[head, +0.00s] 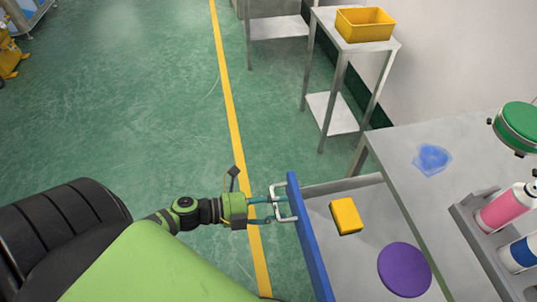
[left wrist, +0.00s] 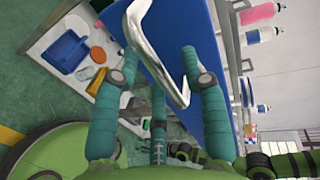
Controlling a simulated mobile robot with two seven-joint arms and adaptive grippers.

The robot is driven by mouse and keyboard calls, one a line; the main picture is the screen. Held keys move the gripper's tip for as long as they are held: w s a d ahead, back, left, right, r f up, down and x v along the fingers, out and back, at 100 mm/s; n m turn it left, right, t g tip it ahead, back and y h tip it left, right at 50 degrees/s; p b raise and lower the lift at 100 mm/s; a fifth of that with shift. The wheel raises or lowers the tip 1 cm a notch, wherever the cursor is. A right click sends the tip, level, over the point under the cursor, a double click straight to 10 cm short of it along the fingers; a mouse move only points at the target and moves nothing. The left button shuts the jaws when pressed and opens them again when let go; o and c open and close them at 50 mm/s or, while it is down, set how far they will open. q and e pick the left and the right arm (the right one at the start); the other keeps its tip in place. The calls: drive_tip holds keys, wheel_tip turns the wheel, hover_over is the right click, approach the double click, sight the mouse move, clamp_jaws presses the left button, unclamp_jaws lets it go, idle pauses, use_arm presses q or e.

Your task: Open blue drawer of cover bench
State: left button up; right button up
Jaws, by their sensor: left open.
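The blue drawer front (head: 308,235) stands out from the bench (head: 405,165) in the head view, and the drawer's inside shows, so the drawer is open. Its silver handle (head: 281,203) is on the left face of the front. My left gripper (head: 272,209) is at this handle with its teal fingers open. In the left wrist view the handle (left wrist: 172,70) passes between the spread fingertips (left wrist: 160,70), before the blue front (left wrist: 190,22). I cannot tell whether a finger touches it. My right gripper does not show in the head view.
The drawer holds a yellow block (head: 346,215) and a purple disc (head: 404,269). A yellow bin (head: 365,24) stands on a table behind. Floor left of the drawer is clear.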

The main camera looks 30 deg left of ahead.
use_arm(q)
drive_tip(key=v, duration=1.2)
idle(0.4)
